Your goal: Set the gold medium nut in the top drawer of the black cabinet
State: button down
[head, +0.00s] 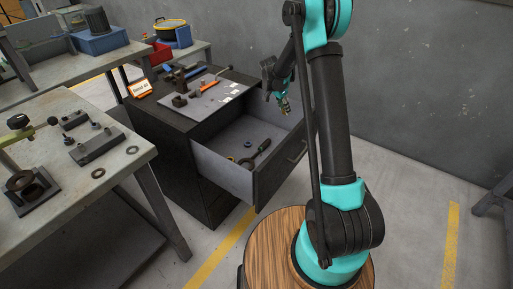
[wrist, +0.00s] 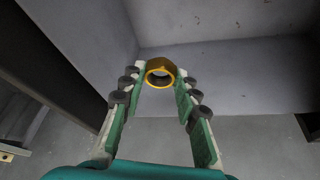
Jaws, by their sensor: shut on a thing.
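The gold medium nut (wrist: 161,66) is between the fingertips of my gripper (wrist: 160,78) in the wrist view, its hole facing the camera. In the head view my gripper (head: 283,104) hangs above the far right part of the open top drawer (head: 222,171) of the black cabinet (head: 178,150). The nut shows there only as a small gold spot at the fingertips. It is held in the air, clear of the drawer floor. The drawer is pulled well out.
A dark wrench-like tool (head: 257,153) and small round parts (head: 247,144) lie in the drawer; its floor has bare room around them. Tools on a grey board (head: 210,95) cover the cabinet top. A workbench (head: 70,180) with metal parts stands left.

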notch_tip(320, 180, down, 20)
jog(key=shift+a+r, duration=0.1)
jog(key=shift+r, duration=0.15)
jog(key=shift+f, duration=0.1)
jog(key=c, duration=1.1)
grip_release()
jog(key=shift+c, duration=0.2)
jog(key=v, duration=1.2)
